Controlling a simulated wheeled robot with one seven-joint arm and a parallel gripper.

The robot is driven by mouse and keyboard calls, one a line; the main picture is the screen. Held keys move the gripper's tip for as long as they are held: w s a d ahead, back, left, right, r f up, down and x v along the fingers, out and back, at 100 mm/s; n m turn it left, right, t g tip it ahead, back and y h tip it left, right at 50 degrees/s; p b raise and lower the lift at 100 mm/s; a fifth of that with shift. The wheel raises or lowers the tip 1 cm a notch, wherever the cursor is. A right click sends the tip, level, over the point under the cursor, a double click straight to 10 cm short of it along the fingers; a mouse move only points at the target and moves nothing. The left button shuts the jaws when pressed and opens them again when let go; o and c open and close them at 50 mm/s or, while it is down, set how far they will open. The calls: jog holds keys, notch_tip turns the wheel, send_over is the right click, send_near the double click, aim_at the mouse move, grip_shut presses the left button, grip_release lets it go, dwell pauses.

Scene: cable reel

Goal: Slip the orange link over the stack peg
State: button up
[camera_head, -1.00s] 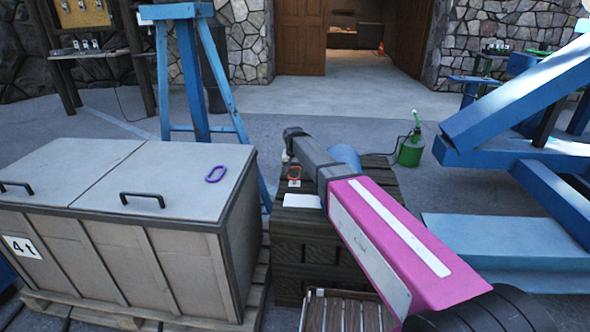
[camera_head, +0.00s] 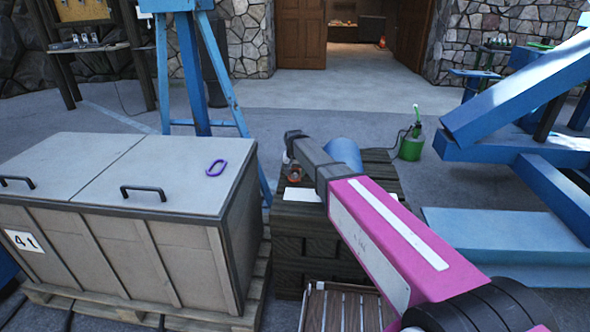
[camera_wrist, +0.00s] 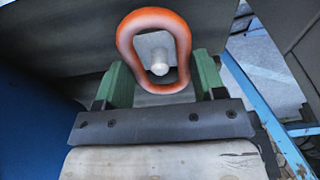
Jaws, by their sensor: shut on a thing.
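The orange link (camera_wrist: 182,35) is upright in the wrist view, its lower part between the two green fingers of my gripper (camera_wrist: 163,84). My gripper is shut on it. A pale peg (camera_wrist: 160,67) with a rounded tip shows inside the link's opening, near its lower middle. I cannot tell whether the tip has entered the link or only lies behind it. In the head view a small part of the orange link (camera_head: 294,177) shows below the end of my arm, over the dark wooden crate (camera_head: 320,240). The peg cannot be made out there.
A purple link (camera_head: 216,167) lies on the grey chest (camera_head: 110,180) at left. A blue cylinder (camera_head: 344,152) and a white card (camera_head: 302,194) are on the crate by my arm. A slatted wooden tray (camera_head: 345,308) is in front. A green can (camera_head: 411,148) stands behind.

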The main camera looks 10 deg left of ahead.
jog(key=shift+f, duration=0.5)
dwell(0.6)
jog(key=o, duration=1.2)
jog(key=shift+c, duration=0.2)
